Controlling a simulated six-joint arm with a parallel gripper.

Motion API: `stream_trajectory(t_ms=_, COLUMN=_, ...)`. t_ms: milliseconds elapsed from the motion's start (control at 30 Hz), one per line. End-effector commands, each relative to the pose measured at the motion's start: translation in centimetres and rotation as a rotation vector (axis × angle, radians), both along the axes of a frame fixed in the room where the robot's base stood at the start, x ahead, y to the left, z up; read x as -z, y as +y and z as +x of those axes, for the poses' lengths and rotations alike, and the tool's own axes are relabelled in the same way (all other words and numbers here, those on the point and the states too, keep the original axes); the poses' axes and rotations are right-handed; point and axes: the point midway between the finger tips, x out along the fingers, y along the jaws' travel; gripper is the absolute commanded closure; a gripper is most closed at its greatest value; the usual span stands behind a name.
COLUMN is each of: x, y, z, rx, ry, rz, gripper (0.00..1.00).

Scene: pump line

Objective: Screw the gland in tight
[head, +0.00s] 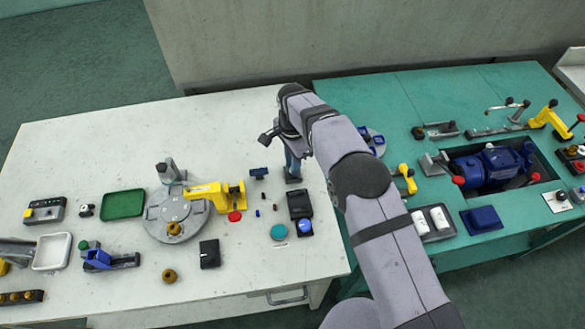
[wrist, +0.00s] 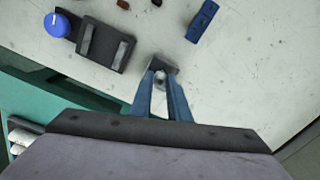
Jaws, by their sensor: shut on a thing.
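My gripper (wrist: 160,82) points down at the white table, its two blue fingers close together. It is shut on a small light-grey metal piece, which looks like the gland (wrist: 160,76); the fingers hide most of it. A dark block (wrist: 162,64) sits right at the fingertips, and I cannot tell whether the gland is seated in it. In the head view my gripper (head: 292,166) is near the table's right side, above the dark block (head: 293,180). The gland cannot be made out there.
A black unit (head: 301,205) with a blue knob (head: 304,227) stands close by. A blue block (wrist: 202,21) lies on the other side. A yellow clamp (head: 206,191) and a round grey plate (head: 160,228) are further left. The green table (head: 430,92) with a blue pump (head: 490,165) adjoins on the right.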

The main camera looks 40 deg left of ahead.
Motion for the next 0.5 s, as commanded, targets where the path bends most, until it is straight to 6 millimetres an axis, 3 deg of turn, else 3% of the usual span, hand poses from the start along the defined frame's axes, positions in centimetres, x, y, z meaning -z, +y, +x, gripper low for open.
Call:
stream_trajectory(t_ms=233, x=0.01, y=0.0, z=0.04, rx=0.093, ry=-0.001, rz=0.0, gripper=1.0)
stream_trajectory(t_ms=500, x=0.03, y=0.0, z=0.05, rx=0.412, ry=-0.001, rz=0.0, gripper=1.0)
